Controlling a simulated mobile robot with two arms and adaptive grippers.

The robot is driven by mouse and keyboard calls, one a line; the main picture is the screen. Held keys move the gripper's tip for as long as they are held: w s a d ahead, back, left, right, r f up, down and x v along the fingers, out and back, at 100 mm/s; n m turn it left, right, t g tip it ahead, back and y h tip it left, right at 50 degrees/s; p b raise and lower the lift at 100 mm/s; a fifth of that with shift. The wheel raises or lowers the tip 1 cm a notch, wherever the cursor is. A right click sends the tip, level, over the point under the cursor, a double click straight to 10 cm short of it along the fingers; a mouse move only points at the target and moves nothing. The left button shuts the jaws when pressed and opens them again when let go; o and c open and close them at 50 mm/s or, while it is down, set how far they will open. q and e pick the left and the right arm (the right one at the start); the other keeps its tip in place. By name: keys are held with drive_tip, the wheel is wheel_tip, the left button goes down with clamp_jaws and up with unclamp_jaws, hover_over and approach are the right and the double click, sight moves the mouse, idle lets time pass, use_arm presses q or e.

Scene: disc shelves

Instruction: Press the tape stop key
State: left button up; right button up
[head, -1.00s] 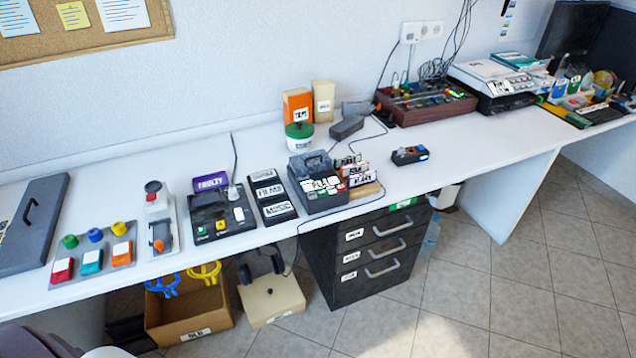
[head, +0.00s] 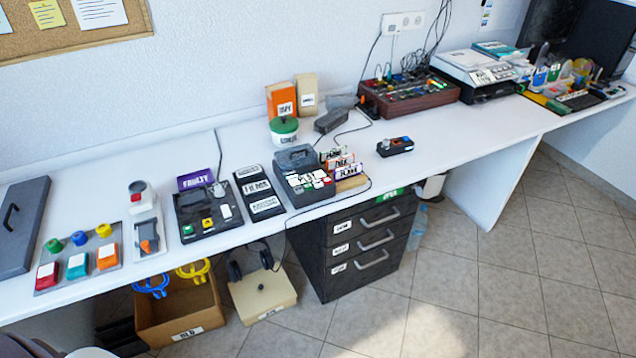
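A dark grey tape recorder (head: 297,163) with a row of white, red and green keys (head: 308,183) along its front sits on the white desk, near the middle of the head view. The labels on its keys are too small to read, so I cannot tell which one is the stop key. Neither of my grippers shows in the head view.
Cards in a wooden holder (head: 350,183) stand right of the recorder, labelled black cases (head: 260,194) left. A black device (head: 207,212) by a FAULTY sign and a button panel (head: 78,262) lie further left. Drawers (head: 357,247) stand below.

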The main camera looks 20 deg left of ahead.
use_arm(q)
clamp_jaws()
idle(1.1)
